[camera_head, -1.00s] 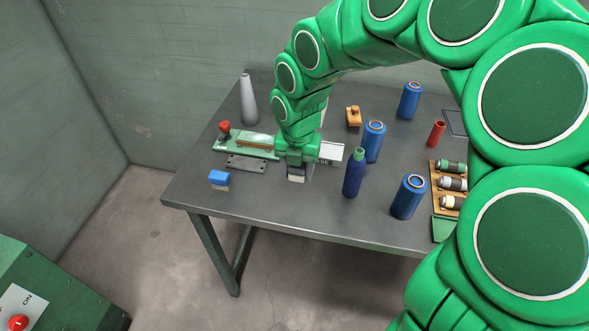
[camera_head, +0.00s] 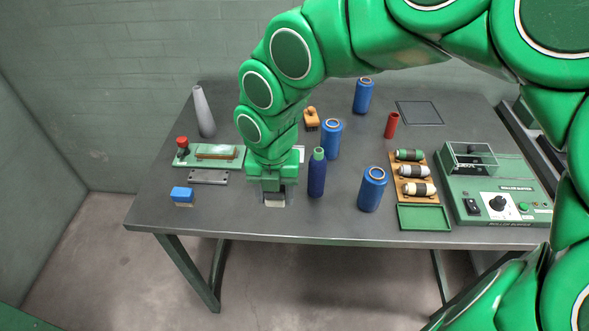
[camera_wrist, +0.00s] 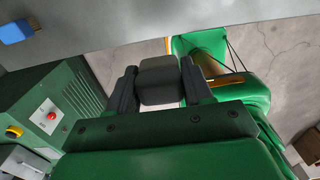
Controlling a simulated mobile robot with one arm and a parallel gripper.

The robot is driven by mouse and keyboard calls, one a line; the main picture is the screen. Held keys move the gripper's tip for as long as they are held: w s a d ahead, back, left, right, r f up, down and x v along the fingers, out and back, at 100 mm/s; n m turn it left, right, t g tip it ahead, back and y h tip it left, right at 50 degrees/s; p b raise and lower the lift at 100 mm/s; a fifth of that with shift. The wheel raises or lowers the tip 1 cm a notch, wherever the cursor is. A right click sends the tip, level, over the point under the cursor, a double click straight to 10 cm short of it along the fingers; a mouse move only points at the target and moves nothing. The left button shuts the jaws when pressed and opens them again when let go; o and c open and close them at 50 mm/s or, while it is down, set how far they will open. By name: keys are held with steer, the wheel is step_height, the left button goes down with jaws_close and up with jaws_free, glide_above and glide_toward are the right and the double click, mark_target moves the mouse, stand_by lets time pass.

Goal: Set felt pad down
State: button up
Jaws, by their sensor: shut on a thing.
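My gripper (camera_head: 274,193) is over the front part of the dark grey table (camera_head: 230,222), between a blue block and a dark blue bottle. In the wrist view its two dark fingers (camera_wrist: 160,88) are closed on the sides of a dark grey block, which I take as the felt pad (camera_wrist: 159,72). In the head view only a small pale part of the pad (camera_head: 275,202) shows under the fingers. It is low, close to the tabletop; I cannot tell whether it touches.
The dark blue bottle (camera_head: 317,175) stands close right of my gripper. The blue block (camera_head: 182,195) lies to the left, with a grey plate (camera_head: 208,177) behind.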

steer(key=shift+r, duration=2.65)
steer(key=shift+w+d+r, duration=0.1)
steer(key=shift+w+d, duration=0.05)
steer(key=shift+w, duration=0.05)
steer(key=w+d+m, duration=0.3)
steer(key=w, duration=0.1)
steer(key=w+d+m, duration=0.3)
steer(key=w, duration=0.2)
steer(key=w+d+m, duration=0.3)
steer(key=w, duration=0.1)
steer(key=shift+w+r, duration=0.1)
steer(key=shift+w, duration=0.25)
steer(key=w+d+m, duration=0.8)
steer(key=w+d, duration=0.1)
steer(key=d, duration=0.4)
steer(key=m, duration=0.1)
glide_above(361, 135)
steer(key=s, duration=0.2)
steer(key=f, duration=1.3)
steer(key=shift+w+a+f, duration=0.1)
steer(key=shift+w+f, duration=0.15)
steer(key=shift+f, duration=0.05)
steer(key=shift+w+f, duration=0.8)
steer(key=shift+f, duration=1.6)
